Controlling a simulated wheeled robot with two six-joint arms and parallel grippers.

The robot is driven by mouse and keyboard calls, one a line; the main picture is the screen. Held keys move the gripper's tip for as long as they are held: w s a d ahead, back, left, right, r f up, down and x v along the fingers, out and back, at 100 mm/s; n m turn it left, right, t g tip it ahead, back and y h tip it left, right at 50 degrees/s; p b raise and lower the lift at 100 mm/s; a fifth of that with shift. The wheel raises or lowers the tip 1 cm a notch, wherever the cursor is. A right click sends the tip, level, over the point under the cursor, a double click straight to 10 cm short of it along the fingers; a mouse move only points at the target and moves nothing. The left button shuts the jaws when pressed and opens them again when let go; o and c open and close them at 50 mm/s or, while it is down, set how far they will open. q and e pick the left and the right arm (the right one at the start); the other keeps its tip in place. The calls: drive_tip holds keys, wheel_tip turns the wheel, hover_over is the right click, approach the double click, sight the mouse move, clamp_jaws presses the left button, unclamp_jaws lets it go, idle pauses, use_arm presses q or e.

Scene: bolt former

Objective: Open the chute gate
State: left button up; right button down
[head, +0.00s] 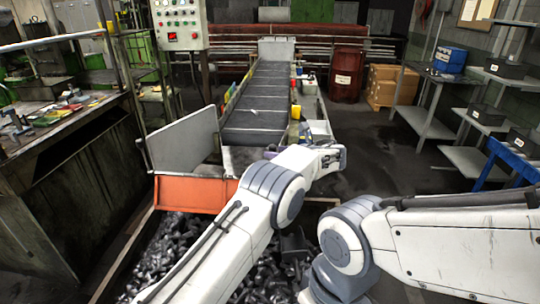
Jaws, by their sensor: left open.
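An orange panel (195,191) crosses the near end of the conveyor, above a bin of dark metal parts. A grey plate (184,140) stands tilted at its left. I cannot tell for certain which of these is the chute gate; the orange panel looks most like it. My left gripper (335,157) is small and partly hidden by its own wrist, right of the conveyor's lower end and apart from the orange panel's visible part. It is open, with nothing seen in it. My left forearm covers the panel's right end. My right arm comes in from the right; its gripper is out of view.
A conveyor (258,101) runs back from the chute. The bin of dark metal parts (262,272) lies below. A control box (180,24) stands upper left, a workbench (62,125) at left. A dark red drum (346,75) and shelves are at right; floor between is clear.

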use_arm(q)
drive_tip(key=shift+b+v, duration=0.45)
drive_tip(key=shift+v, duration=1.95)
